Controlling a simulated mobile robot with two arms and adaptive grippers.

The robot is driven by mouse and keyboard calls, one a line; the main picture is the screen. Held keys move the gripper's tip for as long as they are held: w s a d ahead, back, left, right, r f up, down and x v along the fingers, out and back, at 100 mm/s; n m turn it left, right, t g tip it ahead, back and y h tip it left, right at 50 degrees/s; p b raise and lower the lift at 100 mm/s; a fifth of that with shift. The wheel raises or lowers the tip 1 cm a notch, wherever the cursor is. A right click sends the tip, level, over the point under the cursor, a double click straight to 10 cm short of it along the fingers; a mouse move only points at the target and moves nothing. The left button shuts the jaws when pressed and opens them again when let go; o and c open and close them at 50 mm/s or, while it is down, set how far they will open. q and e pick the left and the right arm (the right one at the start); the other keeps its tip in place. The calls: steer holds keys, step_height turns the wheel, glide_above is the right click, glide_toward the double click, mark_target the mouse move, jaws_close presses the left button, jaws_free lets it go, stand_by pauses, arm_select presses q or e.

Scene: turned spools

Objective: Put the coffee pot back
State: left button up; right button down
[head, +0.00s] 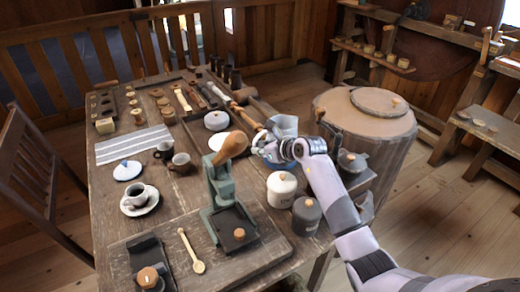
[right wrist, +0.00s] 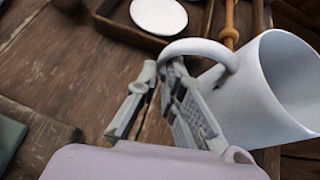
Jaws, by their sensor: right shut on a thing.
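The coffee pot (head: 285,124) is a pale blue-white vessel at the table's right edge in the head view. It also shows in the right wrist view (right wrist: 258,97), tilted, with its round mouth facing the upper right. Its curved handle (right wrist: 203,44) reaches to my right gripper (right wrist: 160,75). My right gripper (head: 266,143) is shut on the pot at this handle. The handle's lower end is hidden behind a finger. Whether the pot's base touches anything is hidden. My left gripper is in neither view.
A white canister (head: 281,190) and a grey canister (head: 306,216) stand below my right gripper. A green press with a wooden handle (head: 230,148) stands to its left. A large barrel (head: 365,135) stands right of the table. Cups and a striped cloth (head: 133,146) lie farther left.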

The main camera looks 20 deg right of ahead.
steer(key=shift+w+r, duration=0.1)
steer(key=shift+r, duration=0.05)
steer(key=c, duration=2.1)
jaws_free()
steer(key=shift+f, duration=0.25)
steer(key=shift+c, duration=0.2)
steer(key=o, duration=0.4)
steer(key=v, duration=1.2)
steer(key=shift+r, duration=0.2)
steer(key=shift+f, duration=0.1)
